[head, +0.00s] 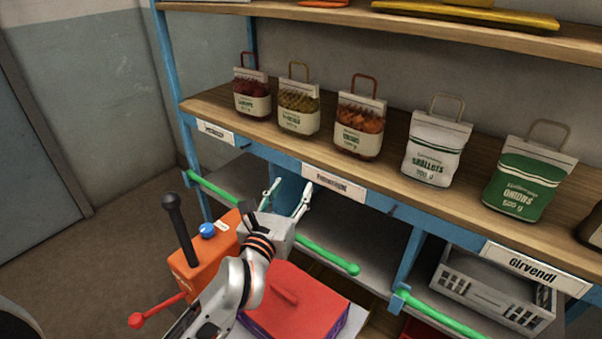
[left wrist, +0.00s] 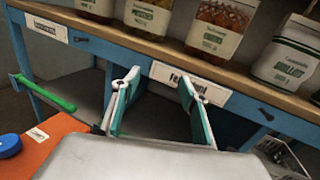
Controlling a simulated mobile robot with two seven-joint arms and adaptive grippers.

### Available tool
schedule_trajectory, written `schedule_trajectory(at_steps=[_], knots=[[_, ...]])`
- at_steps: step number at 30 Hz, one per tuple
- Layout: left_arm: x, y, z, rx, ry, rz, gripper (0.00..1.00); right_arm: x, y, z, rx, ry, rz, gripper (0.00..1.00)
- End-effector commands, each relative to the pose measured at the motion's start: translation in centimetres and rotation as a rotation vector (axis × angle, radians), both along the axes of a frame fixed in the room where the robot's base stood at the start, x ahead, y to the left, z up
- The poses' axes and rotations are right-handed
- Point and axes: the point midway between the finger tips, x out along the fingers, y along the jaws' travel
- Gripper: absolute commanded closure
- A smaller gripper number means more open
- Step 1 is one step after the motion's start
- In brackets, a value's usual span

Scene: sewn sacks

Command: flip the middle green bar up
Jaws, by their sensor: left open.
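The middle green bar (head: 325,254) slants across the front of the lower shelf bay in the head view. Its rounded right end is free in view, and its left part is hidden behind my left gripper (head: 290,188). My left gripper is open and empty, its fingers pointing at the blue shelf upright below the middle label. In the left wrist view the open fingers (left wrist: 158,84) show below that label (left wrist: 188,86); I cannot make out the middle bar there. Whether the gripper touches the bar cannot be told. My right gripper is not in view.
Another green bar (head: 212,190) is at left and a third (head: 440,314) at right. An orange box with levers (head: 200,256) and a red-topped box (head: 310,297) stand near my left arm. Sacks (head: 437,150) line the wooden shelf above. A grey crate (head: 495,292) sits at right.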

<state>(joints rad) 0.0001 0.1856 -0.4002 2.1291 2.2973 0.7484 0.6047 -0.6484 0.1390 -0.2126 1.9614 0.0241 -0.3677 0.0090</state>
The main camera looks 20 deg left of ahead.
Motion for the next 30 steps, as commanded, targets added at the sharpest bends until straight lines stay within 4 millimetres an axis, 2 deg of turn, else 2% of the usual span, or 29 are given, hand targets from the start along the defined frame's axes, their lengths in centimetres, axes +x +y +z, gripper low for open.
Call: schedule_trajectory(at_steps=[13,18,26,29,30], knots=[[6.2,-0.1,0.1,0.003,-0.003,0.001,0.56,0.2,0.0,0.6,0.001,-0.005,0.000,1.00],[7.3,-0.2,0.1,0.003,-0.003,0.001,0.56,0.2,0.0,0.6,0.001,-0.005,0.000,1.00],[7.4,-0.2,0.1,0.003,-0.003,0.001,0.56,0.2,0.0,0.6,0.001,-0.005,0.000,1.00],[7.4,-0.2,0.1,0.003,-0.003,0.001,0.77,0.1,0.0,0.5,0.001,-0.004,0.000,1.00],[7.4,-0.2,0.1,0.003,-0.003,0.001,0.87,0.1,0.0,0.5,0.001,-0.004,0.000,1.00]])
